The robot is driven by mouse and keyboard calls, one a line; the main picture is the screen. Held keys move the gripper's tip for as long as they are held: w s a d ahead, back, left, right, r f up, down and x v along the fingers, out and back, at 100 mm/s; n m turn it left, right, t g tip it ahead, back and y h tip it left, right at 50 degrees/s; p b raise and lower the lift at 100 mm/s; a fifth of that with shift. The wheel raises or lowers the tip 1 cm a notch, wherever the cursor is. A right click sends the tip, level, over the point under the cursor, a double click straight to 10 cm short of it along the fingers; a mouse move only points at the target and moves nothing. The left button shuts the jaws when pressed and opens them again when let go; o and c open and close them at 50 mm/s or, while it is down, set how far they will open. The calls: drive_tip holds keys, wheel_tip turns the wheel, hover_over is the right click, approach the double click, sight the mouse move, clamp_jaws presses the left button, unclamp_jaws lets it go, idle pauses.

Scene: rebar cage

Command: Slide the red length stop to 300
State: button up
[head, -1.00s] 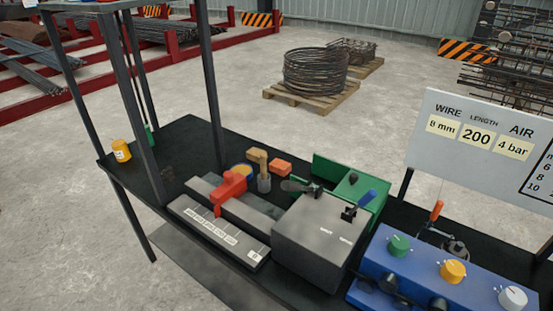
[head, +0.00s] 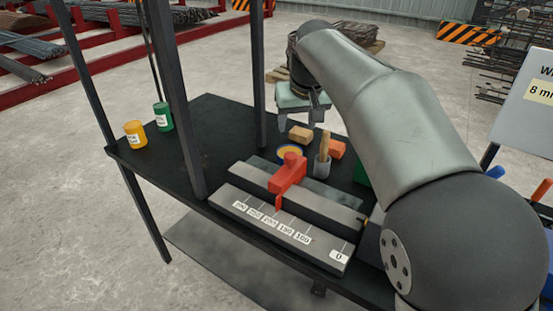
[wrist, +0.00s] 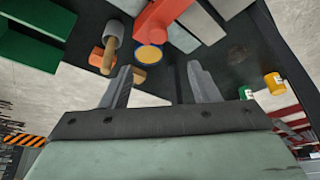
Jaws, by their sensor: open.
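The red length stop (head: 287,175) sits on the grey rail (head: 325,205) of the bench, its pointer hanging over the front scale (head: 285,230). The scale labels run from 300 at the left to 0 at the right, and the pointer appears in line with the 200 mark. My gripper (head: 299,120) is open and empty, behind the stop over the bench's back edge. In the wrist view my gripper (wrist: 160,70) shows its two fingers apart, with part of the red stop (wrist: 162,20) ahead of them, not between them.
Yellow (head: 135,133) and green (head: 163,116) cans stand at the left. Dark posts (head: 175,100) rise from the bench's left part.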

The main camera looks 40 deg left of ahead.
sight(291, 156)
drive_tip(key=p+x, duration=0.1)
drive_tip(key=x, duration=1.6)
drive_tip(key=shift+d, duration=0.1)
